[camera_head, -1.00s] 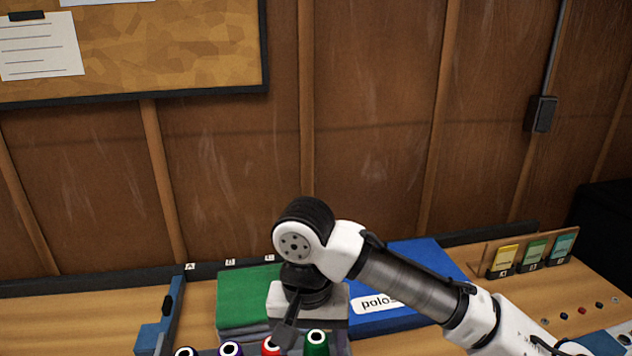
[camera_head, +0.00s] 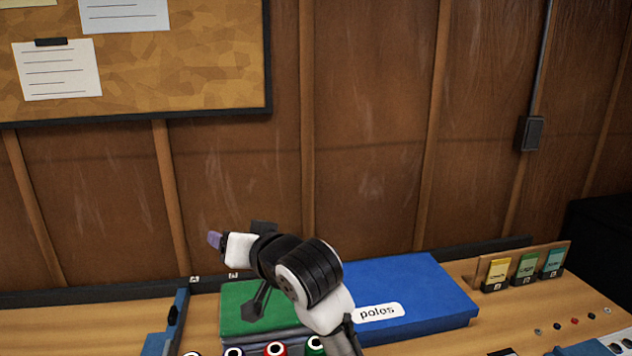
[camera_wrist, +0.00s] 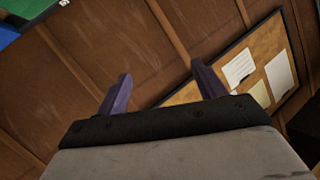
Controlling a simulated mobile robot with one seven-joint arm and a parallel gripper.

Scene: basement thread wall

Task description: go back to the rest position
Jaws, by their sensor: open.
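My gripper (camera_wrist: 163,88) shows in the wrist view with its two purple-grey fingers spread apart and nothing between them. It faces the wooden wall and the cork board. In the head view, my gripper (camera_head: 215,240) is raised above the bench and points left, away from the spools and folded cloth. My arm bends in front of the green cloth and hides part of it.
A blue box labelled polos (camera_head: 410,290) lies right of my arm. Green folded cloth (camera_head: 238,300) and several thread spools, including a red one (camera_head: 276,349), are below my arm. A card rack (camera_head: 525,268) stands at right. The cork board (camera_head: 180,60) hangs upper left.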

